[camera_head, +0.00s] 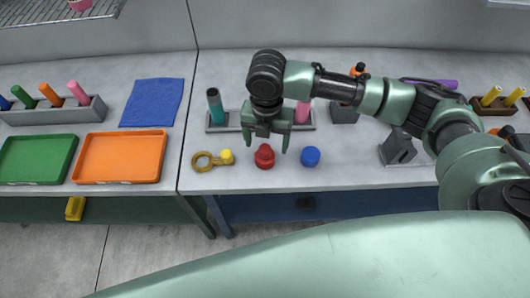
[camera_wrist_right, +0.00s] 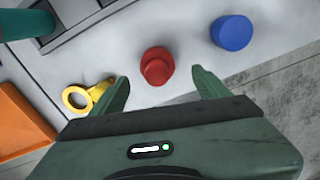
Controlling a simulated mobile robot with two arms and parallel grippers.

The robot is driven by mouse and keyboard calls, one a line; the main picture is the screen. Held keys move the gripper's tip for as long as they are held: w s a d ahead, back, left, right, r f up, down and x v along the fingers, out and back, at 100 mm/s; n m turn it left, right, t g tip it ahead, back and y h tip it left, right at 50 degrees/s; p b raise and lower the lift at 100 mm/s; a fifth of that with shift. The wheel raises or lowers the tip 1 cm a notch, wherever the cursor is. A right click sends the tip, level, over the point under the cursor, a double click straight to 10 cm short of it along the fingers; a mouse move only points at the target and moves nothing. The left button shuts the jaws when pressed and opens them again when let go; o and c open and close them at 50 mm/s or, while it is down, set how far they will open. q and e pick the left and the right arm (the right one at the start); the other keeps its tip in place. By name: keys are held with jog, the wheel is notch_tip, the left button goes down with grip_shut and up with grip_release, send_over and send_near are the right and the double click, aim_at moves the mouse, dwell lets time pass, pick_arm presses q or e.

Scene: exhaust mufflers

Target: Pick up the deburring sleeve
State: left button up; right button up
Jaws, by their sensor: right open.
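My right gripper (camera_head: 267,141) is open and points down above the front of the bench. It also shows in the wrist view (camera_wrist_right: 160,84), with nothing between its fingers. A red stepped round piece (camera_head: 264,157) stands just below and in front of the fingertips; in the wrist view the red piece (camera_wrist_right: 156,66) appears just beyond the gap. A teal cylinder with a dark top (camera_head: 215,106) and a pink cylinder (camera_head: 303,111) stand in a grey rack behind the gripper. I cannot tell by looks which piece is the deburring sleeve. My left gripper is out of view.
A blue round piece (camera_head: 310,156) stands right of the red one. A yellow ring-ended piece (camera_head: 204,161) lies to its left. Orange (camera_head: 120,180) and green (camera_head: 36,181) trays and a blue cloth (camera_head: 152,102) are further left. A grey block (camera_head: 397,150) stands right.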

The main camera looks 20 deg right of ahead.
aim_at(265, 148)
jog(key=f, duration=0.2)
jog(key=f+p, duration=0.1)
jog(key=shift+a+f, duration=0.2)
jog(key=shift+f, duration=0.7)
jog(key=c, duration=1.2)
jog(key=shift+r, duration=0.15)
